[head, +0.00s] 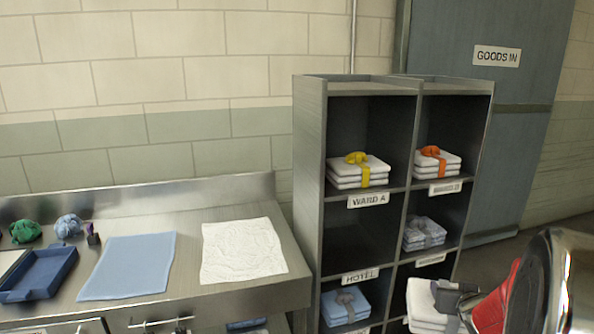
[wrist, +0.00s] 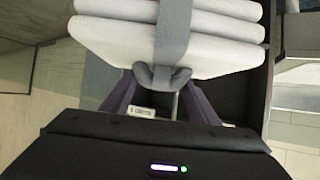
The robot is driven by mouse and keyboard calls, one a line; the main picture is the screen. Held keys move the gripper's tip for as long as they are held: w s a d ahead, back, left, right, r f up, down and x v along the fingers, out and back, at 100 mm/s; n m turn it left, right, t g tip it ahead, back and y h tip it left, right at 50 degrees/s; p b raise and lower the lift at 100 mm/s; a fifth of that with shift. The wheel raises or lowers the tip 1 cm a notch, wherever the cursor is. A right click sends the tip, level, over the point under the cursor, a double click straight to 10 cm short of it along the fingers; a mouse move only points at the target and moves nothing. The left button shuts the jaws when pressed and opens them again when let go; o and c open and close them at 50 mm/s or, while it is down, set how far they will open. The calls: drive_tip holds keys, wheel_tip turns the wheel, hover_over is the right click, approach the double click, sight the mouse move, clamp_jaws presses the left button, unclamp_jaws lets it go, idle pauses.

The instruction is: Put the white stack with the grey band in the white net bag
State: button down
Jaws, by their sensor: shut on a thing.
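The white stack with the grey band (wrist: 205,50) fills the top of the wrist view, several folded layers crossed by the band. My gripper (wrist: 160,92) is shut on the band's knot, with a finger on each side. In the head view the white stack (head: 424,303) is at the lower right, by the right column of the shelf unit; I cannot tell whether it is clear of the compartment. A flat white textured sheet (head: 243,250) on the steel bench looks like the white net bag. No opening in it can be made out.
The shelf unit (head: 310,190) holds stacks with yellow (head: 358,172), orange (head: 437,162) and grey bands. A blue sheet (head: 130,265), a blue tray (head: 38,275) and green and grey-blue bundles lie on the bench. Bare steel (head: 190,240) separates the two sheets.

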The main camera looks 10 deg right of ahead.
drive_tip(key=w+a+f+n+y, duration=0.1)
drive_tip(key=w+a, duration=0.3)
drive_tip(key=a, duration=0.8)
drive_tip(key=w+a+f+n+t+y, duration=0.1)
drive_tip(key=w+a, duration=0.4)
drive_tip(key=a, duration=0.8)
drive_tip(key=w+a+f+n+y, duration=0.1)
drive_tip(key=w+a+n+y, duration=0.2)
drive_tip(key=a, duration=0.9)
drive_tip(key=shift+w+a+n+t+y, duration=0.3)
drive_tip(key=shift+w+a+y, duration=0.1)
drive_tip(key=shift+w, duration=0.85)
drive_tip(key=shift+s, duration=0.1)
drive_tip(key=shift+s+a, duration=0.1)
drive_tip(key=shift+s, duration=0.75)
drive_tip(key=shift+s, duration=0.15)
